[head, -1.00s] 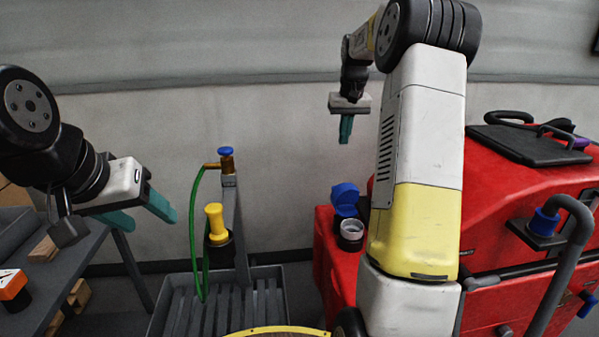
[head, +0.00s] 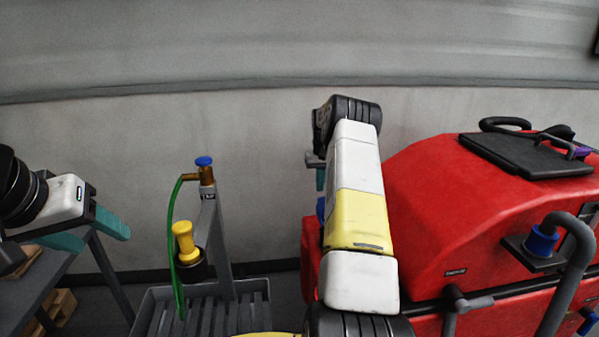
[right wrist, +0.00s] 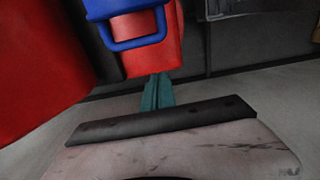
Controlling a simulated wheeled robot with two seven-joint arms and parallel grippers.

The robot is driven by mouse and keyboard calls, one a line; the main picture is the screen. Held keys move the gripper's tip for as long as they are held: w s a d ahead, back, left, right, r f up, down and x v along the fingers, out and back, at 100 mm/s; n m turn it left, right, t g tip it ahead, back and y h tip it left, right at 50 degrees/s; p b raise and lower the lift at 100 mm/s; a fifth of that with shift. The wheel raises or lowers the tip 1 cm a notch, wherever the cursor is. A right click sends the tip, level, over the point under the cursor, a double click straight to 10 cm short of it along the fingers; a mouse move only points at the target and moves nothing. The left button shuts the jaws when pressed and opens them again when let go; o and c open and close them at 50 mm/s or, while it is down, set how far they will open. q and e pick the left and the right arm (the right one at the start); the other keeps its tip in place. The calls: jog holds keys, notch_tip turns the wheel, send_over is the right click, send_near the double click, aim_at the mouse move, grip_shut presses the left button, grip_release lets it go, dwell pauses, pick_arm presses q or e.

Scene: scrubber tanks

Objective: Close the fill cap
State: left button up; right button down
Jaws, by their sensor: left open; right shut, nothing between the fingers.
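The blue fill cap (right wrist: 128,28) has a loop-shaped tab and shows at the top of the right wrist view, against the red tank. In the head view only a blue sliver of it (head: 320,209) shows beside my right arm. The filler neck is hidden behind that arm. My right gripper (right wrist: 158,88) is shut and empty, its teal fingers pointing towards the cap's tab. In the head view its fingers (head: 320,179) show just above the blue sliver. I cannot tell whether they touch the cap. My left gripper (head: 98,232) is open and empty at the far left.
The red scrubber machine (head: 440,215) fills the right side, with a black lid (head: 525,153) and a grey bent pipe (head: 572,255). A grey stand with a green hose (head: 172,230) and a yellow nozzle (head: 184,240) stands left of centre. A dark table (head: 50,285) is at left.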

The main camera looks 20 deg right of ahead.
jog(key=shift+s+a+f, duration=0.15)
jog(key=shift+s, duration=0.45)
jog(key=shift+s+a+f, duration=0.1)
jog(key=shift+s, duration=0.55)
jog(key=shift+s+a+f, duration=0.15)
jog(key=shift+s, duration=0.45)
jog(key=shift+s+r, duration=0.1)
jog(key=shift+r, duration=0.05)
